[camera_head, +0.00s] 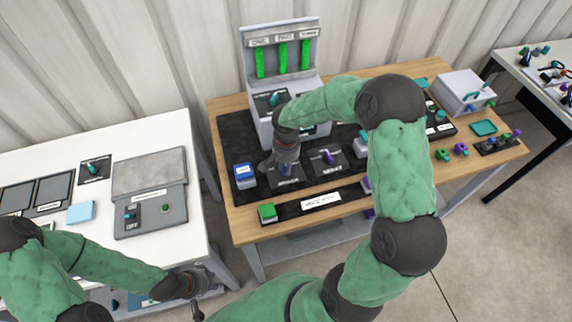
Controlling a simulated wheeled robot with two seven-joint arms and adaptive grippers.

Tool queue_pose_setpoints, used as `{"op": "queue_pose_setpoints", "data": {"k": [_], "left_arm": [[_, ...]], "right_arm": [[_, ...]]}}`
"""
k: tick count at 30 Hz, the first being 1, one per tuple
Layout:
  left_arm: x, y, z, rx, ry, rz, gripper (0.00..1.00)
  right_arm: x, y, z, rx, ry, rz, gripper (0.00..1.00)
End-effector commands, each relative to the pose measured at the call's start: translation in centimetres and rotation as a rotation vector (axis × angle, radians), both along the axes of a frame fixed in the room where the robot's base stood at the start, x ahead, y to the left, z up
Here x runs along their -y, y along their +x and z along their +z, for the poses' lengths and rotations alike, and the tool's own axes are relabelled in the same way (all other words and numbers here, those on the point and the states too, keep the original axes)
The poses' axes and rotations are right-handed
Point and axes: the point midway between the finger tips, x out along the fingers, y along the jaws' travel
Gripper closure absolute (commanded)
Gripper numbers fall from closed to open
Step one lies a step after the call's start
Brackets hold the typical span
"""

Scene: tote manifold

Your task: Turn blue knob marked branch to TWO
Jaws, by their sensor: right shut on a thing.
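My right gripper (283,172) points down at a small dark plate (285,184) at the front left of the wooden table. It is shut on a small part there, likely a knob. The fingers hide that part, so its colour and pointing direction cannot be told. The plate's label is too small to read. A purple-handled knob (328,156) sits on the plate to the right. Behind stands a grey manifold unit (280,60) with three green columns, labelled ONE, TWO and a third unclear word. My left gripper (197,309) is low by the white table's front edge, away from the manifold; its fingers are unclear.
My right arm covers the table's middle. A grey box (465,92) stands at the back right. The white table (90,225) carries a switch panel (150,192).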

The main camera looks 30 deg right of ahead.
Motion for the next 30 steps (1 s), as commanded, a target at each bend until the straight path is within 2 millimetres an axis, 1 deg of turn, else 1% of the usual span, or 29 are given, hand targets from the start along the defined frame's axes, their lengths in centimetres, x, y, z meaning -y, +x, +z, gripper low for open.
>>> {"op": "queue_pose_setpoints", "data": {"k": [6, 15, 21, 30], "left_arm": [[0.0, 0.0, 0.8, 0.000, 0.000, 0.000, 0.60], [0.0, 0.0, 1.4, 0.000, 0.000, 0.000, 0.60], [0.0, 0.0, 1.7, 0.000, 0.000, 0.000, 0.60], [0.0, 0.0, 1.8, 0.000, 0.000, 0.000, 0.60]], "right_arm": [[0.1, 0.0, 0.1, -0.001, 0.001, 0.194, 1.00], [0.1, 0.1, 0.0, -0.001, 0.001, 0.395, 1.00], [0.2, 0.1, 0.0, 0.000, 0.000, 0.472, 1.00], [0.2, 0.2, 0.0, 0.000, 0.000, 0.508, 1.00]]}}
